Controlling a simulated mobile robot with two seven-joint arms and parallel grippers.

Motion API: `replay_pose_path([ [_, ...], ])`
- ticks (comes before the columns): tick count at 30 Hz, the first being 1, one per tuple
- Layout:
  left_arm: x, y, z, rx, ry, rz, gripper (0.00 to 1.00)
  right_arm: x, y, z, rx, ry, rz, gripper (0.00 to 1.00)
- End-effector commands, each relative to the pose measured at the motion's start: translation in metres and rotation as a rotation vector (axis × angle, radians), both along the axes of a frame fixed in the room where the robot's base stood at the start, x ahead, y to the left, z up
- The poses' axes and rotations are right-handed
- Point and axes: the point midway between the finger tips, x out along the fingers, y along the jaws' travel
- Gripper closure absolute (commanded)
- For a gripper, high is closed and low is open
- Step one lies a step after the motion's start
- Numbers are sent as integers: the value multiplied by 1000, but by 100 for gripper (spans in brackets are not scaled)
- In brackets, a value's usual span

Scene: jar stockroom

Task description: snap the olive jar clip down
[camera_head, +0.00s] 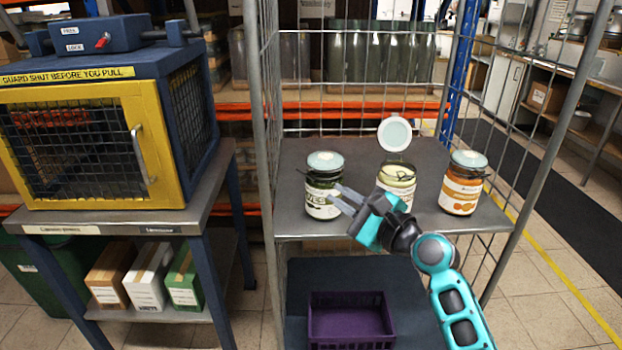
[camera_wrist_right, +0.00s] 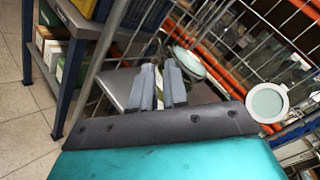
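The olive jar (camera_head: 323,204) stands upright at the left of the cage trolley's shelf, its pale lid (camera_head: 325,161) down on top. A thin wire part, seemingly its clip (camera_head: 302,172), sticks out at the lid's left; its exact position is hard to tell. The lid also shows in the right wrist view (camera_wrist_right: 188,62). My right gripper (camera_head: 335,193) is in front of the jar's right side, fingers pointing left. A narrow gap shows between its fingers, also in the right wrist view (camera_wrist_right: 159,80), with nothing seen held. Contact with the jar cannot be told. My left gripper is out of view.
A middle jar (camera_head: 397,175) has its lid (camera_head: 394,134) raised; my right arm partly covers it. An orange-labelled jar (camera_head: 461,188) stands right, closed. Wire mesh and posts enclose the shelf (camera_head: 440,222). A purple crate (camera_head: 350,318) sits below. A yellow-doored guard box (camera_head: 95,145) stands left.

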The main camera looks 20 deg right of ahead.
Motion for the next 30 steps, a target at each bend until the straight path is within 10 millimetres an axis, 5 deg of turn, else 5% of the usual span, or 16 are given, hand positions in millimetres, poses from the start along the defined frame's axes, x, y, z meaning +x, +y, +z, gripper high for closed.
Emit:
replay_pose_path([
  [15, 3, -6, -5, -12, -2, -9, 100, 89, 36, -1, -3, 0, 1, 86],
  [30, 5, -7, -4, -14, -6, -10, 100, 103, 42, 0, -5, -1, -1, 86],
])
